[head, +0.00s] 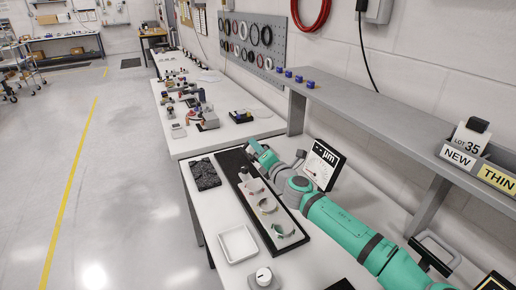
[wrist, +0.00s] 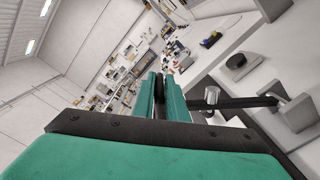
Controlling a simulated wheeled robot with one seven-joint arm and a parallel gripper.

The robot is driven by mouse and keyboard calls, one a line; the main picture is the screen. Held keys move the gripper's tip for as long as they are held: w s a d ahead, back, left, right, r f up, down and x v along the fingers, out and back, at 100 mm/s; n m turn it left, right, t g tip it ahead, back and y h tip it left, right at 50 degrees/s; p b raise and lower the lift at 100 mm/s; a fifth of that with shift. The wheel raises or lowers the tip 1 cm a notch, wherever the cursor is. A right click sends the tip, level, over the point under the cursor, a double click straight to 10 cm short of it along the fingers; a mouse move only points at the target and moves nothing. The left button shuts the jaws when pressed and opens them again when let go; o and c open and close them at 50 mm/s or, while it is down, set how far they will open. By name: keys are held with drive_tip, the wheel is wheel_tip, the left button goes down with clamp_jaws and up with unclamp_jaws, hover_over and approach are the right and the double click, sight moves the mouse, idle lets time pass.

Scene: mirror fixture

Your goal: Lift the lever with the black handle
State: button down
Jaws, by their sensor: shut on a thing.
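My green gripper (head: 258,148) is at the far end of a long black board (head: 297,221) on the white bench. In the wrist view its two fingers (wrist: 160,93) are closed around a narrow black piece (wrist: 159,86), which appears to be the lever's black handle. Most of this piece is hidden between the fingers. A dark bar (wrist: 245,102) with a metal pin (wrist: 212,96) lies just right of the fingers and runs to a grey block (wrist: 290,105). The join between bar and handle is hidden.
Light round fixture parts (head: 267,205) stand on the board nearer me. A dark textured slab (head: 203,174) and a white tray (head: 238,244) lie left of it. A dial display (head: 322,165) stands right of my arm, below a grey shelf (head: 370,115).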

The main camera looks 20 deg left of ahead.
drive_tip(key=c, duration=1.8)
unclamp_jaws()
drive_tip(key=shift+s+a+r, duration=0.1)
drive_tip(key=shift+s+a, duration=0.05)
drive_tip(key=shift+a, duration=0.15)
drive_tip(key=shift+d, duration=0.15)
drive_tip(key=v, duration=1)
drive_tip(key=shift+s+d, duration=0.25)
